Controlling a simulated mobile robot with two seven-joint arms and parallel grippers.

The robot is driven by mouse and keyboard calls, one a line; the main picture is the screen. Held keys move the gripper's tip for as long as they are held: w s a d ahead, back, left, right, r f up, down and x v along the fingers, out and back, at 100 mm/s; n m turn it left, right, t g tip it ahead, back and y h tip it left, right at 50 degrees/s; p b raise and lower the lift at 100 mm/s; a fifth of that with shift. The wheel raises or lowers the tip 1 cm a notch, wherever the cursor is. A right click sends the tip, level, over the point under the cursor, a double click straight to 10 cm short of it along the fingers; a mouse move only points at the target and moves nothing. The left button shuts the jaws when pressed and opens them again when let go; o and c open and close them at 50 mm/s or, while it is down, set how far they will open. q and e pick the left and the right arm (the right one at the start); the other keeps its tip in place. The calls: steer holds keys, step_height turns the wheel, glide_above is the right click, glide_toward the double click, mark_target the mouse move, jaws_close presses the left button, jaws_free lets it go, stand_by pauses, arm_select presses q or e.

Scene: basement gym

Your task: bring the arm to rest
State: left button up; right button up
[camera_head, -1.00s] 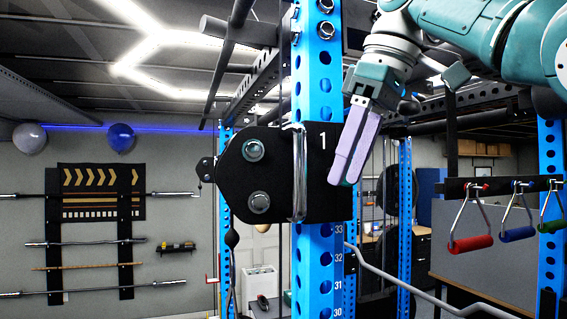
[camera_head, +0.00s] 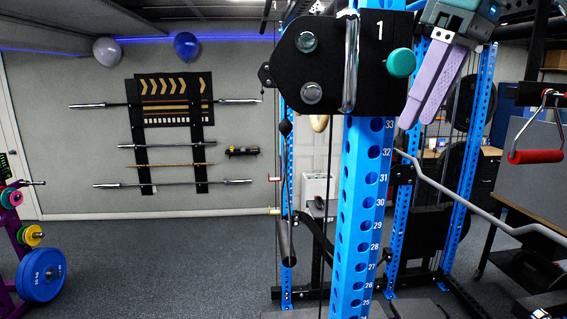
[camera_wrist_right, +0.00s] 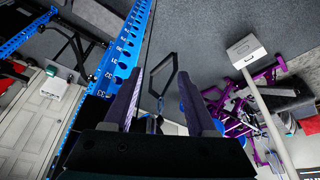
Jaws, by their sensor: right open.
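My right gripper (camera_head: 417,121) is at the upper right in the head view, with two long pale purple fingers pointing down and slightly left. The fingers are a little apart and nothing is seen between them. It hangs just right of the black plate marked 1 (camera_head: 335,60) on the blue rack upright (camera_head: 360,210); whether it touches the plate cannot be told. In the right wrist view the open, empty fingers (camera_wrist_right: 161,80) show on both sides, with the numbered blue upright (camera_wrist_right: 123,58) close to the left one. My left gripper is not in view.
A red-handled grip (camera_head: 536,157) hangs at the right. A bent grey bar (camera_head: 480,208) crosses below my gripper. Barbells (camera_head: 150,184) hang on the back wall, and blue weight plates (camera_head: 42,275) stand at the left. The floor (camera_head: 180,260) between is clear.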

steer(key=s+a+f, duration=0.1)
steer(key=s+f, duration=0.3)
steer(key=f, duration=0.3)
steer(key=s+a+f+m, duration=0.1)
steer(key=s+a+f, duration=0.15)
steer(key=f, duration=0.45)
steer(key=s+f, duration=0.4)
steer(key=f, duration=0.3)
steer(key=s+d+f+m+h, duration=0.1)
steer(key=s+d+f+m, duration=0.1)
steer(key=s, duration=0.8)
steer(key=s+d+f+m+h, duration=0.1)
steer(key=s+f+m, duration=0.1)
steer(key=s, duration=0.8)
steer(key=shift+d+f+m, duration=0.15)
steer(key=shift+d+m, duration=0.15)
steer(key=shift+d, duration=0.1)
steer(key=shift+s, duration=0.1)
